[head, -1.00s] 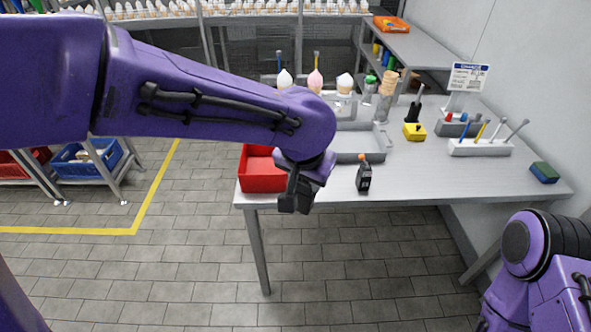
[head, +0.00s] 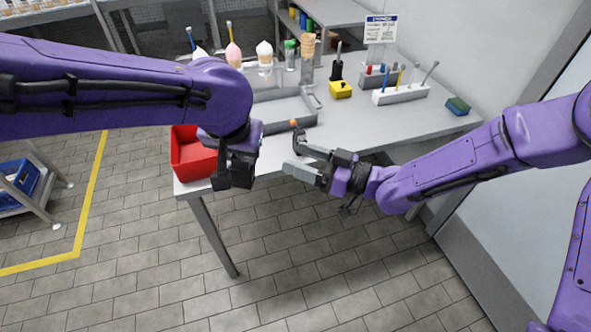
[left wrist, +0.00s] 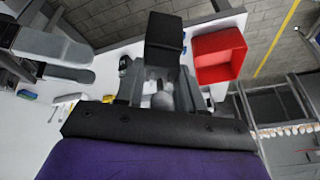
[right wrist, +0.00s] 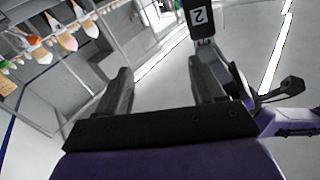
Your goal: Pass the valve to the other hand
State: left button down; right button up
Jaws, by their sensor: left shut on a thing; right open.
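My left gripper (head: 228,150) is shut on the valve, a dark block (head: 236,172) held in the air near the table's front edge. In the left wrist view the block (left wrist: 164,38) stands beyond the fingertips, with a grey rounded stub between the fingers. My right gripper (head: 303,160) is open and empty, to the right of the valve, its fingers pointing left toward it with a gap between. Its grey fingers also show at the left of the left wrist view (left wrist: 52,58). My left gripper partly hides the valve in the head view.
A red bin (head: 190,155) stands left of my left gripper. An orange knob (head: 293,122) shows behind my right gripper; its base is hidden.

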aim_at(238, 165)
jog(key=a+n+g, duration=0.1)
jog(key=a, duration=0.3)
jog(key=a+n+g, duration=0.2)
jog(key=a, duration=0.3)
jog(key=s+a+n+g+y, duration=0.1)
jog(key=a+n, duration=0.1)
jog(key=a, duration=0.2)
jog(key=shift+a+r+g, duration=0.15)
jog(key=shift+a+g, duration=0.1)
jog(key=shift+g, duration=0.05)
jog(key=c, duration=1.1)
pick_arm(q)
jog(key=c, duration=0.6)
grip_release()
